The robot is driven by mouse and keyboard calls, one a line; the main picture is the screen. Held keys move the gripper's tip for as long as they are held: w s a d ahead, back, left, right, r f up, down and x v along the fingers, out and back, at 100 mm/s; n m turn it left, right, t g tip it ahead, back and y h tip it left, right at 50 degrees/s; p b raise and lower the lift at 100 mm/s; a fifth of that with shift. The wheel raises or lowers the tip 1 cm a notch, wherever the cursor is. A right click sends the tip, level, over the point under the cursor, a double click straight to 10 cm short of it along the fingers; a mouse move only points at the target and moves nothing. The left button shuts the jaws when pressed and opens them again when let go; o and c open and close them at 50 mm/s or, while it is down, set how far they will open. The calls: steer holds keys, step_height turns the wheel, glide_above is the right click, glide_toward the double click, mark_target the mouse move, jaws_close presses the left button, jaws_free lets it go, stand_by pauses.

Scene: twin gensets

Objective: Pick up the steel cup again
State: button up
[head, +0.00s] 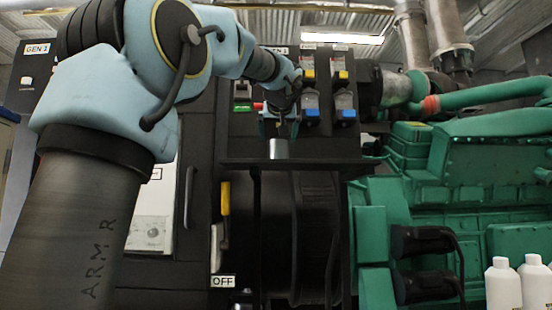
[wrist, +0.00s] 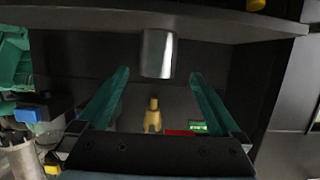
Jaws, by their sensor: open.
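The steel cup (head: 279,149) is a small plain cylinder at the front of a dark shelf (head: 262,163) in the head view. It also shows in the wrist view (wrist: 158,53), where the picture looks upside down and the cup meets the shelf at the top. My gripper (wrist: 160,74) is open, its two green fingers spread to either side of the cup's line, with clear gaps. The cup lies around or just beyond the fingertips; I cannot tell the exact depth. In the head view my gripper (head: 281,118) is just above the cup, partly hidden by my wrist.
Behind the shelf is a dark panel with blue and yellow units (head: 344,100) and a green-lit part (head: 242,93). A yellow fitting (wrist: 153,117) shows between my fingers. A green engine (head: 460,190) stands right, with white bottles (head: 503,285) in front. A yellow-handled lever (head: 225,200) is below left.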

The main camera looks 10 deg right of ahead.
mark_target(278, 144)
steer(key=x, duration=0.1)
steer(key=p+x, duration=0.1)
steer(key=x, duration=0.1)
steer(key=r+p+x, duration=0.1)
steer(key=x, duration=0.1)
steer(key=shift+w+d+f, duration=0.1)
steer(key=shift+w, duration=0.1)
steer(key=p+x, duration=0.3)
steer(key=x, duration=0.2)
steer(key=shift+w+d+p, duration=0.1)
steer(key=shift+p, duration=0.25)
steer(key=shift+w+d+f, duration=0.1)
steer(key=shift+w+f, duration=0.1)
steer(key=shift+w, duration=0.2)
steer(key=c, duration=1.3)
steer(key=shift+c, duration=0.8)
steer(key=shift+r, duration=0.15)
